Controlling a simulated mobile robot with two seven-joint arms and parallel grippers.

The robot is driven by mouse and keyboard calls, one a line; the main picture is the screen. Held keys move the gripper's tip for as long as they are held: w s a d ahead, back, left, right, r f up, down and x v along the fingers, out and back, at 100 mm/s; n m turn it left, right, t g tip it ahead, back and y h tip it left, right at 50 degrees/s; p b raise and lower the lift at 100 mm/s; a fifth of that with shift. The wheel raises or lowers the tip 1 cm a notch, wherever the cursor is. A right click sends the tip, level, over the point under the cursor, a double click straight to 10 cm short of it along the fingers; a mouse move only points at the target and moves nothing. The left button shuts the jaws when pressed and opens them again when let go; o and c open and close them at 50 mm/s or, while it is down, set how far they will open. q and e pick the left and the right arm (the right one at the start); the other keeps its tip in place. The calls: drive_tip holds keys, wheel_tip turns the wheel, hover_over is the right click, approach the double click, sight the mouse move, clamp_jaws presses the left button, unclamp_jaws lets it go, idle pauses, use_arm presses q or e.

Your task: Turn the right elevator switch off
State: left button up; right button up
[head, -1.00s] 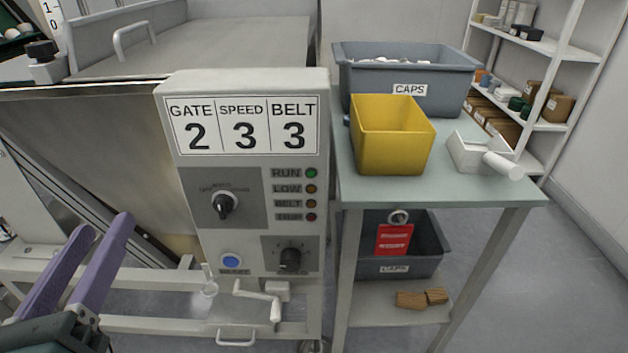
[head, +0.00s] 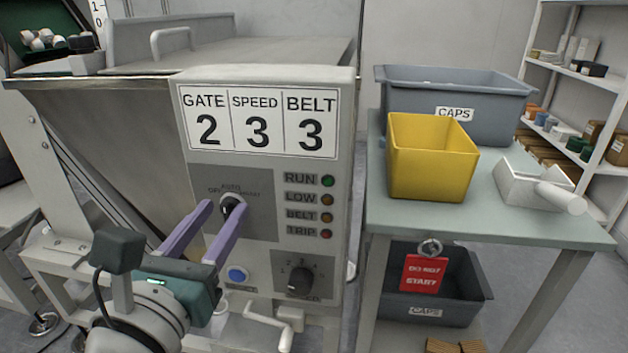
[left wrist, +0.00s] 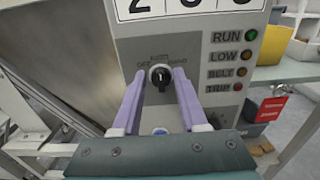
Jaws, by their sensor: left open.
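The control panel (head: 262,172) carries a black rotary switch (head: 231,205) with the words OFF and AUTO around it. The switch also shows in the left wrist view (left wrist: 160,76), its pointer standing about upright toward AUTO. My left gripper (head: 222,219) is open and empty, with its purple fingers pointing at the panel. In the left wrist view its fingertips (left wrist: 160,82) stand on either side of the switch, one left and one right. I cannot tell whether they touch it. My right gripper is not in view.
A blue button (head: 237,274) and a lower black knob (head: 299,280) sit below the switch. Indicator lamps (head: 327,199) are to its right. A white crank (head: 268,318) juts out below. A table (head: 400,224) with a yellow bin (head: 433,165) stands to the right.

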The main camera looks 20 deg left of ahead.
use_arm(q)
drive_tip(key=shift+w, duration=0.15)
clamp_jaws()
idle(0.6)
drive_tip(key=n+b, duration=0.1)
drive_tip(key=n, duration=0.1)
drive_tip(key=n+b, duration=0.1)
drive_tip(key=n, duration=0.1)
drive_tip(key=shift+a+f+b, duration=0.15)
drive_tip(key=shift+a+b, duration=0.05)
drive_tip(key=shift+b, duration=0.1)
drive_tip(key=n+b, duration=0.2)
drive_tip(key=n, duration=0.2)
drive_tip(key=shift+a+n+b, duration=0.15)
drive_tip(key=shift+n+b, duration=0.2)
drive_tip(key=shift+n, duration=0.05)
